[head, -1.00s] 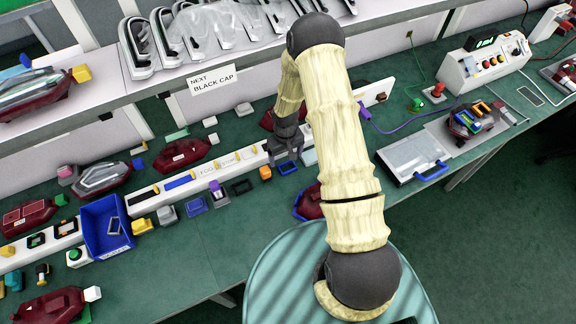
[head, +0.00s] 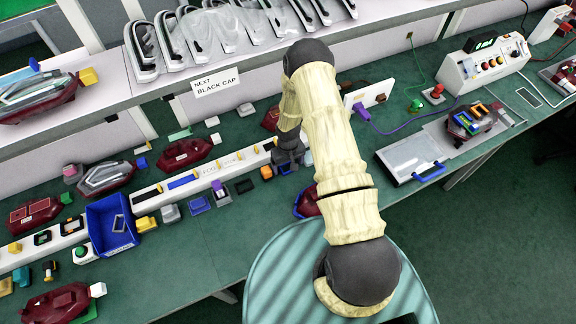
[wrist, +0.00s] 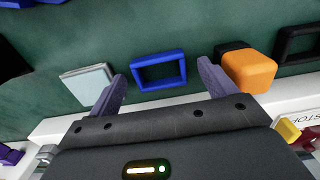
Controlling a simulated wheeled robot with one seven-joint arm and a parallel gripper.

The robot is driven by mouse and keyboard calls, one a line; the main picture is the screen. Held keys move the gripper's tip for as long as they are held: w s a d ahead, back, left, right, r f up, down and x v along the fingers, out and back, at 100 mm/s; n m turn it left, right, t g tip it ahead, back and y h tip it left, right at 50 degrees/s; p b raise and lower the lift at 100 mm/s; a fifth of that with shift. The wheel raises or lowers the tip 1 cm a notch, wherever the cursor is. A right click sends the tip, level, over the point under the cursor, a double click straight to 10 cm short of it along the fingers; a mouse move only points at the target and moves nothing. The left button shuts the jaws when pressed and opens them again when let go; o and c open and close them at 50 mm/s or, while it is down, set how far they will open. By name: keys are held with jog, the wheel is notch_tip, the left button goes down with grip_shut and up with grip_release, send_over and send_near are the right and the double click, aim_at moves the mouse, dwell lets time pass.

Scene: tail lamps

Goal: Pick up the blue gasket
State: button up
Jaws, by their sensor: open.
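The blue gasket (wrist: 134,72) is a rectangular frame with an open middle, lying flat on the dark green bench. In the wrist view it lies between and slightly ahead of my gripper's (wrist: 160,76) two purple fingertips, which are spread apart and empty. I cannot tell how far above the bench the fingertips are. In the head view my gripper (head: 288,160) covers most of the gasket, and only a bit of blue (head: 284,170) shows below it.
An orange block (wrist: 248,71) and a dark piece lie right of the gripper in the wrist view; a pale grey block (wrist: 87,84) lies left. A white rail (head: 207,172) runs behind. A blue bin (head: 110,228) stands at left in the head view.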

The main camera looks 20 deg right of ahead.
jog(key=shift+f, duration=0.15)
dwell(0.4)
jog(key=c, duration=1)
